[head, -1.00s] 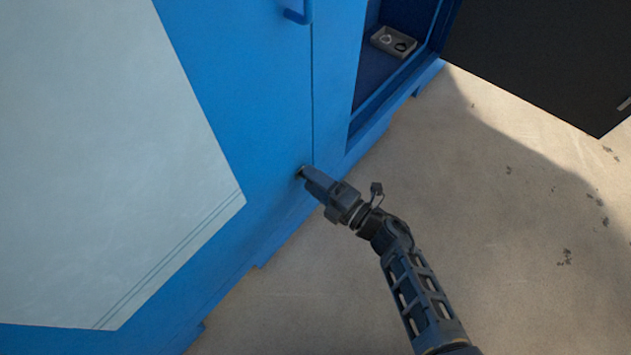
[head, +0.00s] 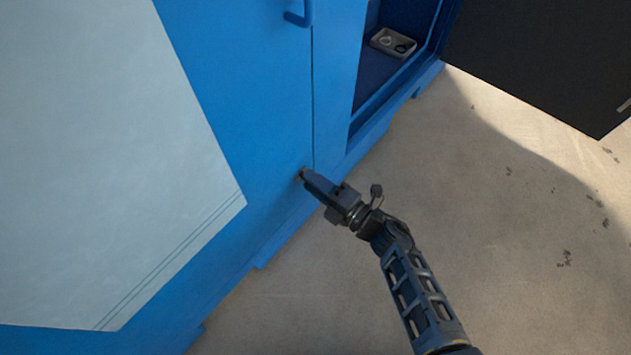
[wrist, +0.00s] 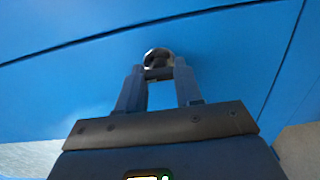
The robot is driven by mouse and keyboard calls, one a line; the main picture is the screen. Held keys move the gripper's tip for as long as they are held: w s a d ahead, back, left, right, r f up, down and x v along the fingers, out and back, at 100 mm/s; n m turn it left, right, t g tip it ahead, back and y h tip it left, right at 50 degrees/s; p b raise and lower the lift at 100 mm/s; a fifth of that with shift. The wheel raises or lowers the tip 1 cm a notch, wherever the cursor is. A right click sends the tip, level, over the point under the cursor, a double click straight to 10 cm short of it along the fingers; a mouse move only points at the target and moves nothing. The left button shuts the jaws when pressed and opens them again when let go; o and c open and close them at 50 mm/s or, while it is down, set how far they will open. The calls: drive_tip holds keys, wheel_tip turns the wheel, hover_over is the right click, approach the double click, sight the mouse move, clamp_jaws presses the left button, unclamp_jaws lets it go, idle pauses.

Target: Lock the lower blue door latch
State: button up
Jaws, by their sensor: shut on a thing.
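The blue door (head: 240,70) fills the left and middle of the head view, with a thin vertical seam at its right edge. The lower latch (wrist: 158,60) is a small round metal piece on the blue face in the wrist view. In the head view only a bit of the latch (head: 301,174) shows at my fingertips. My gripper (head: 306,177) is shut on the latch, with one finger on each side of it in the wrist view (wrist: 160,73). The fingers hide part of the latch, and its turn angle is hard to tell.
A blue handle (head: 298,16) sticks out higher on the door. Right of the seam is an open compartment with a grey tray (head: 394,42) holding small round items. A dark open panel (head: 550,60) stands at the upper right. The concrete floor (head: 500,250) is clear around my arm.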

drive_tip(key=shift+m+p, duration=2.6)
drive_tip(key=shift+m, duration=6.3)
drive_tip(key=o, duration=1)
drive_tip(key=shift+o, duration=0.2)
